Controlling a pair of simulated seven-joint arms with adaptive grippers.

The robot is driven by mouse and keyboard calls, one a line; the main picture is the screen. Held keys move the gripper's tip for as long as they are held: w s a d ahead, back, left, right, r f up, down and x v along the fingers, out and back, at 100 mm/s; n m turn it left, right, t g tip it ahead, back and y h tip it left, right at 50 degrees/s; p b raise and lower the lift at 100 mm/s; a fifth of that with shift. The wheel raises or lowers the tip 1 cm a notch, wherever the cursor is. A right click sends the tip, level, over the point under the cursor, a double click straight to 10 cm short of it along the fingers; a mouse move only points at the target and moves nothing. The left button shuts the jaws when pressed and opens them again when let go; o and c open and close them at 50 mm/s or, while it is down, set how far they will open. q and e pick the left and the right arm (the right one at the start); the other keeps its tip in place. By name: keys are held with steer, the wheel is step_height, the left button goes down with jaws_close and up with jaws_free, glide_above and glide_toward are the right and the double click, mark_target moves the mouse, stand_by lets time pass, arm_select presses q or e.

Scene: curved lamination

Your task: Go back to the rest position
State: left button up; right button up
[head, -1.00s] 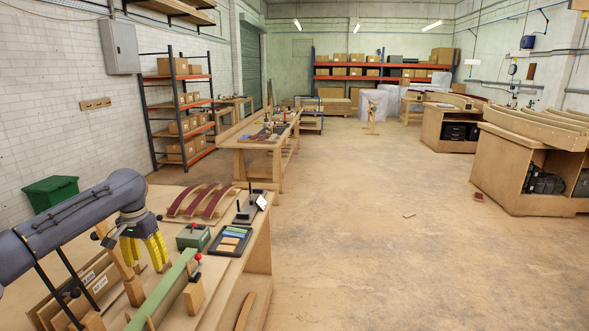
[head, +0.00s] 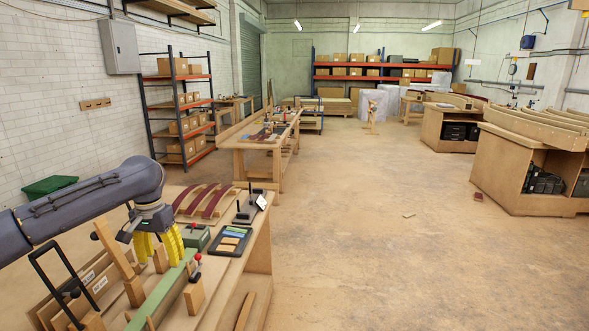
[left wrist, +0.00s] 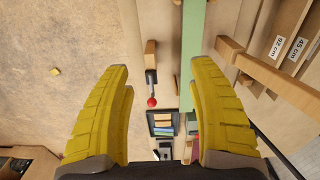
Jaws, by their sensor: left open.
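My left gripper (head: 159,244) has yellow fingers and hangs over the near workbench (head: 232,283), beside the long green bar (head: 162,291). In the left wrist view its two fingers (left wrist: 160,110) are spread wide with nothing between them. The green bar (left wrist: 193,45) and a red-knobbed lever (left wrist: 152,101) show beyond the fingers. My right gripper is in neither view.
Curved red-and-wood strips (head: 205,200) lie at the bench's back. A green box (head: 196,236), a dark tray of coloured blocks (head: 230,240) and a black stand (head: 250,207) are close by. Wooden uprights (head: 118,262) stand left of the bar.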

arm_select(q)
steer(key=shift+s+d+f, duration=0.55)
steer(key=shift+s+d, duration=0.2)
steer(key=shift+d, duration=0.15)
steer(key=shift+s+d+f, duration=0.55)
steer(key=shift+s+d, duration=0.15)
steer(key=shift+d, duration=0.2)
